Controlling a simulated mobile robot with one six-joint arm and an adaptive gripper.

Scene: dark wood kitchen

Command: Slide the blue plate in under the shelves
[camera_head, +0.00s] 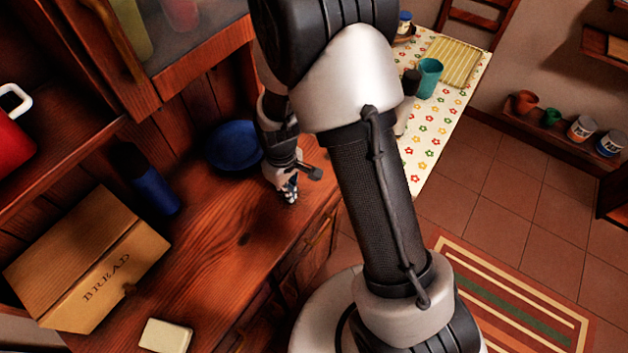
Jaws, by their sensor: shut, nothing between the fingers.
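The blue plate (233,147) lies on the wooden counter (235,240), towards its back, below the glass-fronted cabinet. My arm hides part of its right side. My gripper (291,197) is low over the counter, to the right of and in front of the plate. Its fingers are shut and hold nothing. I cannot tell whether the fingertips touch the counter. The shelves (60,135) rise along the back of the counter on the left.
A dark blue bottle-like object (158,190), a bread box (90,265) and a pale block (165,336) stand left on the counter. The counter's middle is clear. A flowered table (430,140) with a teal cup (429,78) is beyond my arm.

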